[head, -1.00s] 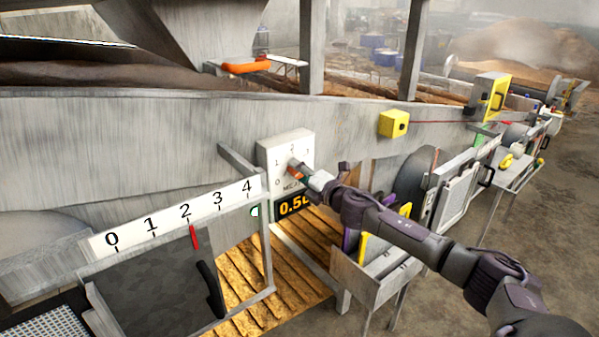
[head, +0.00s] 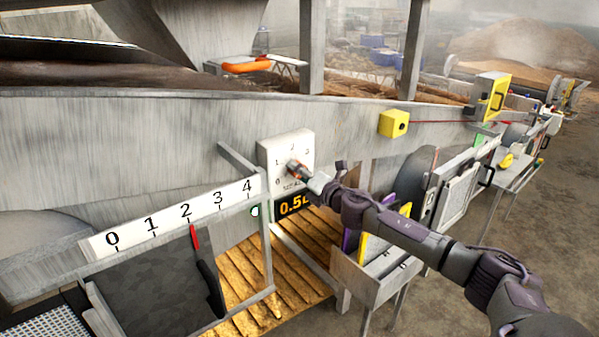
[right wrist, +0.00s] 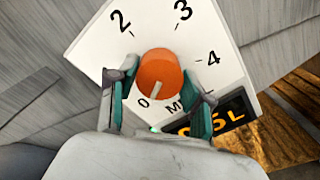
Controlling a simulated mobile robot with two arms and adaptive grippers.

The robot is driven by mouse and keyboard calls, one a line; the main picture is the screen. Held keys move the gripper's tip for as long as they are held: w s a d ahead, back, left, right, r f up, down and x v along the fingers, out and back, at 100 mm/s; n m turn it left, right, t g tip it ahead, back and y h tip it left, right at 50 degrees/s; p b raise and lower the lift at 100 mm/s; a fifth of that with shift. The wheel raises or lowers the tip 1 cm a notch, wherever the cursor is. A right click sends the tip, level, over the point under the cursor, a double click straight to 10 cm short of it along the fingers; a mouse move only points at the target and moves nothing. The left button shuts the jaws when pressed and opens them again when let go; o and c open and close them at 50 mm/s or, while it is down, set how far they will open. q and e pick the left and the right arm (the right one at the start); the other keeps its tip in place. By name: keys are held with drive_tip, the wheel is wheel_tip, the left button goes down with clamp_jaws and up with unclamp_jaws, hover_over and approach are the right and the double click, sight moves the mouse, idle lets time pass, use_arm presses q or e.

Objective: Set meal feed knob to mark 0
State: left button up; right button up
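The meal feed knob (right wrist: 158,76) is a round orange knob with a pale pointer line, on a white dial plate (right wrist: 95,45). In the right wrist view the pointer line slants down toward the 0. The marks 2, 3 and 4 show around it; the 1 is hidden there. My right gripper (right wrist: 160,68) has one finger on each side of the knob, tips against its sides or very close. In the head view my right gripper (head: 311,178) reaches the dial plate (head: 303,145) and partly covers the knob. My left gripper is not in view.
A black display (head: 292,206) with yellow digits sits under the dial. Left of it is a separate 0-to-4 scale strip (head: 168,219) with a red pointer (head: 194,237) near 2. A yellow box (head: 394,123) is on the wall to the right. A grey bin (head: 372,276) stands below my right arm.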

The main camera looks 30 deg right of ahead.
drive_tip(key=shift+o, duration=1.2)
drive_tip(key=s+d, duration=0.1)
drive_tip(key=s, duration=1.1)
